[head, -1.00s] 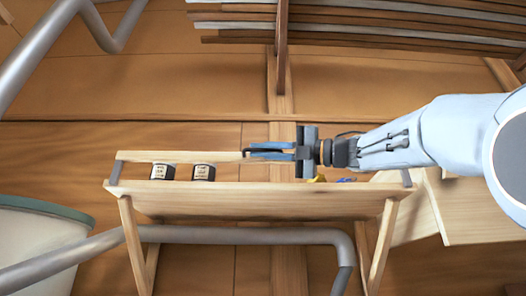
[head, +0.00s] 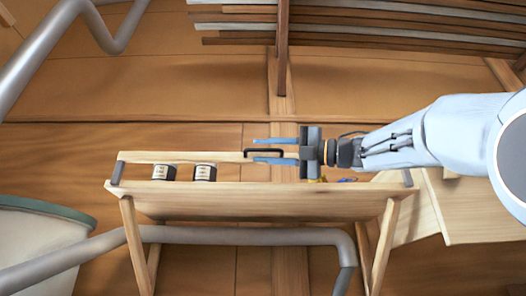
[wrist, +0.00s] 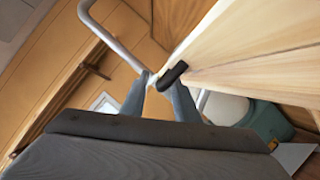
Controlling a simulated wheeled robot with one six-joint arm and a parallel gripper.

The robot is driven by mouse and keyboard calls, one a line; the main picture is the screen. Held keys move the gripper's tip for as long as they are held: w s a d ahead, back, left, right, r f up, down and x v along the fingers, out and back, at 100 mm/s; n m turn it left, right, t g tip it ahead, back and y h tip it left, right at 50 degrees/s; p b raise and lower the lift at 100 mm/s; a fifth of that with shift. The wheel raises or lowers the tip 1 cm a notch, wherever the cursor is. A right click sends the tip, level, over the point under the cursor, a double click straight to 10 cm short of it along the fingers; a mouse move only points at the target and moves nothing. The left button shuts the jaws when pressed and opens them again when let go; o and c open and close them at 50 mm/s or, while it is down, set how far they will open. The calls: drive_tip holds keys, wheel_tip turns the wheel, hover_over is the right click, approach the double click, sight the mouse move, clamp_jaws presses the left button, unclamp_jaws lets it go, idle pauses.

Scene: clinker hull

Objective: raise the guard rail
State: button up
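The guard rail (head: 190,157) is a pale wooden bar along the top of a wooden shelf (head: 240,199), level between grey end brackets (head: 117,172). A black handle (head: 263,152) stands on the rail; it also shows in the wrist view (wrist: 172,76). My gripper (head: 270,150) reaches in from the right. Its two blue fingers are spread apart, one above and one below the handle in the head view, with a gap to it above. My gripper hides part of the rail's right half.
Two dark jars with pale labels (head: 164,172) (head: 205,173) stand on the shelf at the left. Small blue and yellow items (head: 346,181) lie partly hidden under my gripper. Grey pipes (head: 240,235) run below and upper left. A white tub (head: 45,240) stands lower left.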

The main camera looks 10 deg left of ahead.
drive_tip(key=b+v, duration=0.3)
drive_tip(key=v, duration=0.4)
drive_tip(key=shift+d, duration=0.1)
idle(0.5)
